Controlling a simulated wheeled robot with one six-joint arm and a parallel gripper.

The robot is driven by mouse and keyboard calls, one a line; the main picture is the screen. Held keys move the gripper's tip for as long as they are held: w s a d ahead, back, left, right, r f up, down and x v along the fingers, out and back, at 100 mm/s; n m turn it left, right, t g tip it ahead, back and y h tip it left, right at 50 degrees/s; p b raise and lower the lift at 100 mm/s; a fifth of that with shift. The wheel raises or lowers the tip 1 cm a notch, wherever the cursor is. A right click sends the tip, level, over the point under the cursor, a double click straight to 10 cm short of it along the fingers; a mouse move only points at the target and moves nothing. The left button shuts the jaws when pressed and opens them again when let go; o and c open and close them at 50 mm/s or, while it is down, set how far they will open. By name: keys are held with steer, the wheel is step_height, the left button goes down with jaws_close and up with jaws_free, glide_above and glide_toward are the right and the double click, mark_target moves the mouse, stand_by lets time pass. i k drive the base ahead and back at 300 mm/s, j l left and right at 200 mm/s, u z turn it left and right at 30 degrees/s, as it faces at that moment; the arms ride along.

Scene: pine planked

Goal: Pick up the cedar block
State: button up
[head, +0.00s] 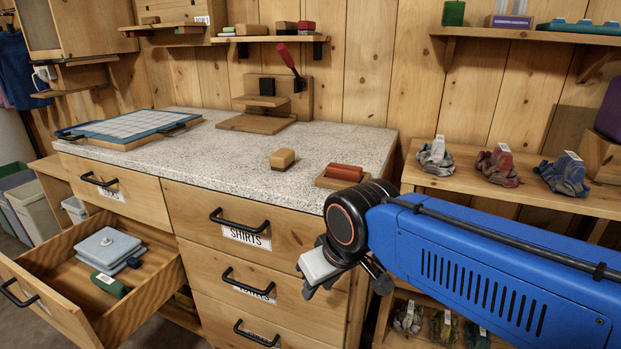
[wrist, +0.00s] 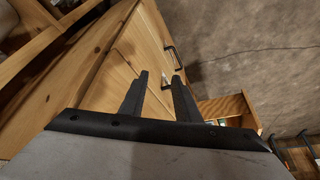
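A small wooden block (head: 282,159), tan on top and browner on its side, sits alone on the speckled countertop (head: 225,150); it looks like the cedar block. My gripper (head: 311,288) hangs in front of the drawers, below the counter's front edge and apart from the block. In the wrist view my gripper (wrist: 160,76) shows two black fingers spread apart with nothing between them. The block is not in the wrist view.
A red block lies on a small wooden tray (head: 326,182) right of the block. A wooden stand with a red handle (head: 289,60) is behind, a gridded blue board (head: 128,127) at left. The lower left drawer (head: 150,305) is pulled open.

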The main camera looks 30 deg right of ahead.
mark_target(336, 171)
steer(key=k+l, duration=0.35)
steer(key=l, duration=0.15)
steer(key=k+l, duration=0.35)
steer(key=l+z, duration=0.05)
steer(key=l, duration=0.05)
